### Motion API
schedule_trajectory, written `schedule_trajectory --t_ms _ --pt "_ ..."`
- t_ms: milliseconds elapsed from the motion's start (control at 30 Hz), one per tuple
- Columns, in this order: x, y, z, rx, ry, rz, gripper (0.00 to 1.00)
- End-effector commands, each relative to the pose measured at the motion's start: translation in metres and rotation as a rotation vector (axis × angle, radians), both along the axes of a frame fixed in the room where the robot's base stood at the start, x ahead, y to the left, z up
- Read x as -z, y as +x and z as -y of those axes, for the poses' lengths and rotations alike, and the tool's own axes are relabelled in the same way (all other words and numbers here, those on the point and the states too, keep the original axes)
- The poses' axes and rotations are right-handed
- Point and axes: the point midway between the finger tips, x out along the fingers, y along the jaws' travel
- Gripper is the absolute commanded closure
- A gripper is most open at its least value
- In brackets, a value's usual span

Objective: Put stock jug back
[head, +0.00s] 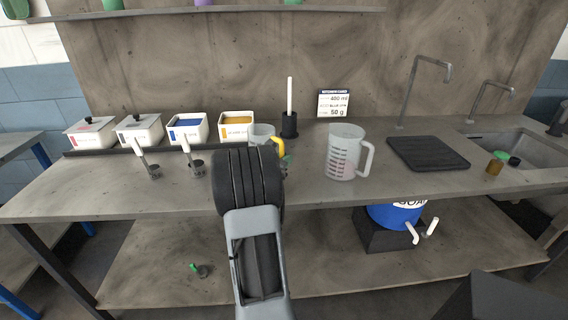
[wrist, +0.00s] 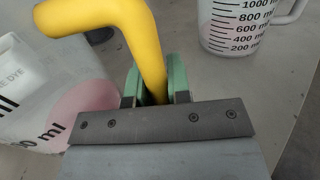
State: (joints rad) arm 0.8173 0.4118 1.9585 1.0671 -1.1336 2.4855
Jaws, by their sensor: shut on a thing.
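The stock jug (head: 262,133) is clear with a yellow handle and stands on or just above the worktop, partly hidden behind my arm in the head view. In the wrist view its clear body (wrist: 50,100) fills the left side, with black print and a pink patch low on it. My gripper (wrist: 155,88) has green fingers shut on the yellow handle (wrist: 150,35). In the head view my gripper (head: 285,160) is mostly hidden by my arm. I cannot tell whether the jug's base touches the worktop.
A large measuring jug (head: 342,155) with pinkish content stands to the right. Behind are dye boxes (head: 187,128), a black holder (head: 289,125) and a recipe card (head: 333,103). Two small dark cups (head: 197,166) stand left. A black mat (head: 428,153) lies by the sink (head: 520,150).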

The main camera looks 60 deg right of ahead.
Motion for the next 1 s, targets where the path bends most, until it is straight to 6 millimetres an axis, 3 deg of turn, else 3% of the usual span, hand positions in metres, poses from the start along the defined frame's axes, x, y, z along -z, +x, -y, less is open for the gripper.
schedule_trajectory --t_ms 133,667,700,933,1000 --pt "0.014 0.0 0.0 -0.001 -0.001 0.002 1.0" --pt "0.018 0.0 0.0 -0.001 -0.004 0.003 1.0" --pt "0.018 0.0 -0.001 -0.001 0.0 0.001 0.79" --pt "0.018 0.0 -0.001 -0.001 0.0 0.001 0.57" --pt "0.018 0.0 -0.001 -0.001 0.0 0.0 0.57"
